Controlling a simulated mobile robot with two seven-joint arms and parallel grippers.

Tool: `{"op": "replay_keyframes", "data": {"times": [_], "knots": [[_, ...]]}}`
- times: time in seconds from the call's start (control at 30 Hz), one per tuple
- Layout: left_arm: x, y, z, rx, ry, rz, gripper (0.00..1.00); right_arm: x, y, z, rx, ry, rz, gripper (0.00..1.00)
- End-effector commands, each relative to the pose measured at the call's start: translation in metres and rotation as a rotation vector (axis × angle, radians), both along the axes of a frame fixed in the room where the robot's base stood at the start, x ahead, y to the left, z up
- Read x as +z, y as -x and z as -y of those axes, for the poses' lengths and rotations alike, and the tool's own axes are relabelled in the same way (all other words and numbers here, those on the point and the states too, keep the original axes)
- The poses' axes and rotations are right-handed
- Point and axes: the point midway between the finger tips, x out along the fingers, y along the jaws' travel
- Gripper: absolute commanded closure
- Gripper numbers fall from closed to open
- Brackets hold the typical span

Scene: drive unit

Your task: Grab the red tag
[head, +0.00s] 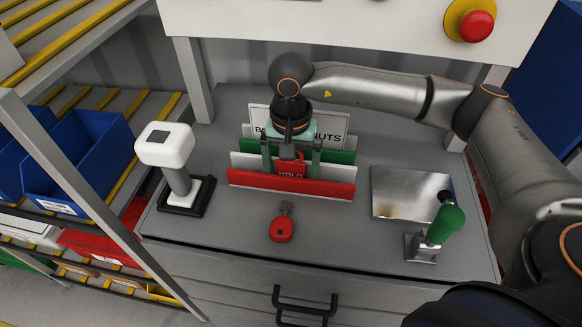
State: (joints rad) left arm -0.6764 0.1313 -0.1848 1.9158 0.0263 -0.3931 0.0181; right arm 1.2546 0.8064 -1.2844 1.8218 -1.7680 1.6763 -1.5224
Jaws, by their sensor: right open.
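A red tag marked HOLD (291,174) stands upright in the middle of the bench, just behind the long red front plate (325,188) of a rack. Its lower part is hidden by that plate. My right gripper (291,172) comes down from above, fingers open, one finger on each side of the tag. I cannot tell whether either finger touches it. A second small red piece with a grey metal end, like a key fob (281,230), lies flat on the bench in front of the rack. My left gripper is not in view.
White and green plates (340,156) and a sign ending in NUTS (335,133) stand behind. A white-headed post (166,150) is left; a metal plate (400,190) and green-handled lever (445,222) are right. The front bench is mostly clear.

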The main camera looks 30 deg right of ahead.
Motion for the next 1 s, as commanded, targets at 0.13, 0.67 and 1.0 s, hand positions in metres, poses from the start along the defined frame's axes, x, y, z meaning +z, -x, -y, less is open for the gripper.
{"op": "replay_keyframes", "data": {"times": [0.13, 0.67, 1.0], "knots": [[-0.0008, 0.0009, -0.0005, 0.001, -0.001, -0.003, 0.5, -0.0016, -0.0002, 0.0001, 0.0, -0.001, 0.001, 0.0], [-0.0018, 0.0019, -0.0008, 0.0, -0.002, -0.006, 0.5, -0.001, -0.0001, 0.0, 0.0, -0.001, 0.001, 0.51], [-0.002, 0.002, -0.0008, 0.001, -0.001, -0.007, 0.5, -0.0008, -0.0002, -0.0001, 0.0, -0.001, 0.001, 0.79]]}}
